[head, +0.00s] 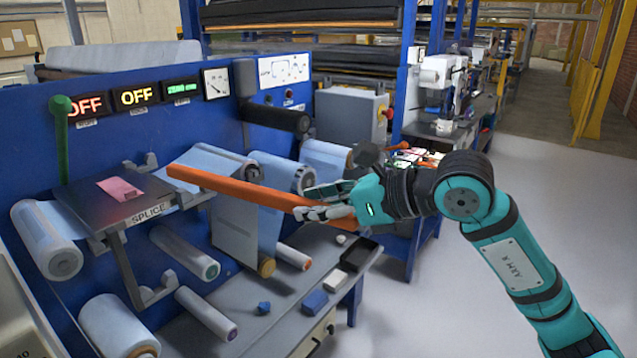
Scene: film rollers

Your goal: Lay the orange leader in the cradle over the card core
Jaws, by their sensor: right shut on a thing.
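The orange leader (235,190) is a long straight bar. My right gripper (318,203) is shut on it near its right end. The bar reaches left and slightly up from the gripper, in front of the blue machine, and its left end is close to the right side of the splice table. I cannot clearly pick out the cradle. My left gripper is not in view.
The splice table (75,205) with a pink piece (120,189) juts out at left, with grey brackets. Several film rolls stick out of the blue panel (35,140). A grey shelf (270,322) below holds a blue block (314,302) and a black tray (359,256). The floor at right is open.

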